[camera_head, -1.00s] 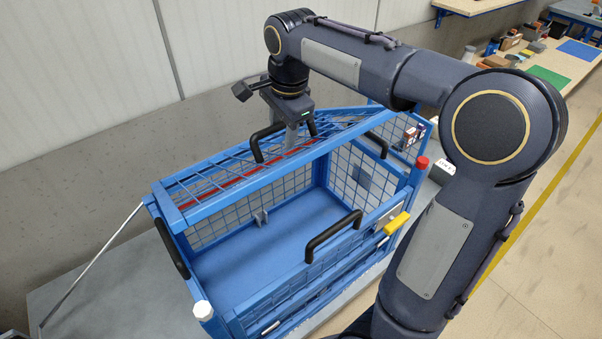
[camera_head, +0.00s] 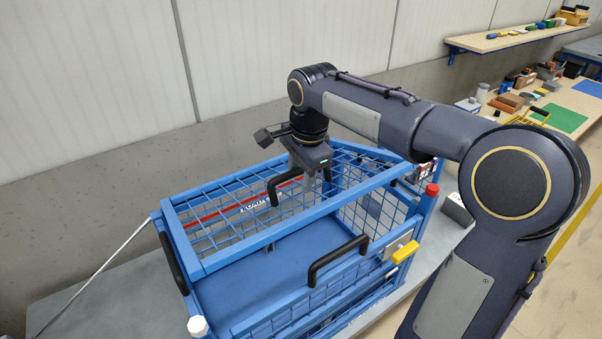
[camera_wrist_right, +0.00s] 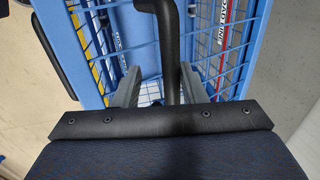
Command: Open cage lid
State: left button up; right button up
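The blue wire-mesh cage (camera_head: 300,325) stands on a grey surface, with its blue floor showing through the open front part of its top. Its blue mesh lid (camera_head: 235,248) is raised at a slant over the back part. A black handle (camera_head: 286,180) sits on the lid. My right gripper (camera_head: 308,183) reaches down at this handle. In the right wrist view the two grey fingers (camera_wrist_right: 158,85) stand apart on either side of the black handle (camera_wrist_right: 168,45), with a gap on the left side. My left gripper is not in view.
A second black handle (camera_head: 338,258) and a yellow latch (camera_head: 405,252) are on the cage's front side. A white cap (camera_head: 198,326) and a red cap (camera_head: 432,189) top its corner posts. A wall stands behind. A workbench (camera_head: 575,100) with boxes is at the right.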

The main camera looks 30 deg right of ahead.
jog(key=shift+w+r+p, duration=0.2)
jog(key=shift+r+p, duration=1.1)
jog(key=shift+r, duration=0.15)
jog(key=shift+w+r+p, duration=0.15)
jog(key=shift+r+p, duration=1.1)
jog(key=shift+r, duration=0.15)
jog(key=shift+w+r+p, duration=0.2)
jog(key=shift+r+p, duration=1.1)
jog(key=shift+r, duration=0.15)
